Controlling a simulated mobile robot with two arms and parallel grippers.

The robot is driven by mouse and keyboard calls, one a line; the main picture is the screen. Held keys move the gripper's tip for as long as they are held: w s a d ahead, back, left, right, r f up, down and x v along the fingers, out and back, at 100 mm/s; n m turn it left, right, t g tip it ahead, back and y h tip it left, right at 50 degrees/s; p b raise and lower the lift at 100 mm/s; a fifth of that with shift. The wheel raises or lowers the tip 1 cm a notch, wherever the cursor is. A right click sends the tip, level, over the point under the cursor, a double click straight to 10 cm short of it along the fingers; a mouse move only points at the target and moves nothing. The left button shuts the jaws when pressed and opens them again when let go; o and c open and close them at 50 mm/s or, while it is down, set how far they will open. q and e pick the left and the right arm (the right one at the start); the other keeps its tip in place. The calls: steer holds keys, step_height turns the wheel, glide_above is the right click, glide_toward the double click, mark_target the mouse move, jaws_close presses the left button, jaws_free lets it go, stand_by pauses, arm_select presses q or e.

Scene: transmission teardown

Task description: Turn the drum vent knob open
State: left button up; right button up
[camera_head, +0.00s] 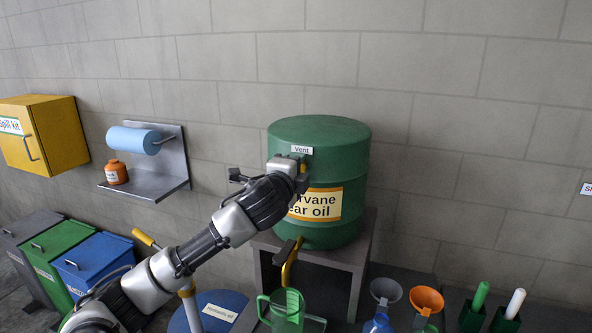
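The green drum (345,140) stands on its stand (362,245) against the wall. It has a white "VENT" label (302,149) near its top and a yellow oil label (328,204) on its front, partly covered by my arm. My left arm reaches up from the lower left. My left gripper (300,170) is at the drum's upper front, just below the vent label. The vent knob cannot be made out; my gripper covers the area below the label. The fingers are too small and hidden to tell open from shut, or contact. My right gripper is out of view.
A green jug (287,308), a grey funnel (386,290) and an orange funnel (427,298) stand in front. A wall shelf with a blue roll (133,140), a yellow cabinet (50,135) and bins (92,262) are left.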

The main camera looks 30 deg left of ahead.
arm_select(q)
steer(key=shift+f, duration=0.1)
stand_by(0.3)
steer(key=o, duration=0.9)
steer(key=shift+s, duration=0.1)
steer(key=b+v, duration=0.4)
steer(key=v, duration=0.6)
steer(key=shift+s, duration=0.35)
